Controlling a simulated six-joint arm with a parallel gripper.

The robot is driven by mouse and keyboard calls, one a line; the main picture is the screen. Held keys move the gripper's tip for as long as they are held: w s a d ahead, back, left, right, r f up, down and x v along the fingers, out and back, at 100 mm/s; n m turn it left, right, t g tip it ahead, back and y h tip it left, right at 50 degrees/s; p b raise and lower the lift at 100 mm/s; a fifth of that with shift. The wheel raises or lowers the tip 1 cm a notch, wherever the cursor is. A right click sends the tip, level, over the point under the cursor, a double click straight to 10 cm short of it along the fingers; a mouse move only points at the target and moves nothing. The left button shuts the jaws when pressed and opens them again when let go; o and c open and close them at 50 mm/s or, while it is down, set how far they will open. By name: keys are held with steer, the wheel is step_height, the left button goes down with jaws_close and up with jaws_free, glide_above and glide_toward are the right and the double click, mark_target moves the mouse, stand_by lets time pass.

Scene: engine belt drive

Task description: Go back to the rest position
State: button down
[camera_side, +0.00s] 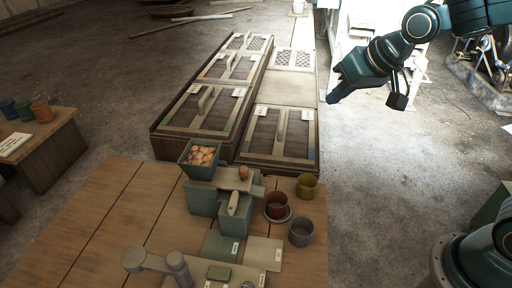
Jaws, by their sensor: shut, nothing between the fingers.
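My gripper (334,96) is shut and empty. It hangs in the air at the upper right, tilted down to the left, at the end of my dark teal arm.
A plank bench (95,215) carries a bin of brown lumps (203,157), a red cup (277,206), an ochre cup (307,187) and a grey cup (300,232). A side table (62,150) with several pots stands left. Machinery (490,65) stands upper right. Bare floor lies right of the crates.

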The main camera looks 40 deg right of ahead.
steer(key=s+d, duration=0.2)
steer(key=s, duration=0.8)
steer(key=s+d+r+n+g+h, duration=0.1)
steer(key=s+d, duration=0.1)
steer(key=s, duration=0.7)
steer(key=shift+s+d+r+n, duration=0.25)
steer(key=shift+s+r+n, duration=0.05)
steer(key=shift+s, duration=0.1)
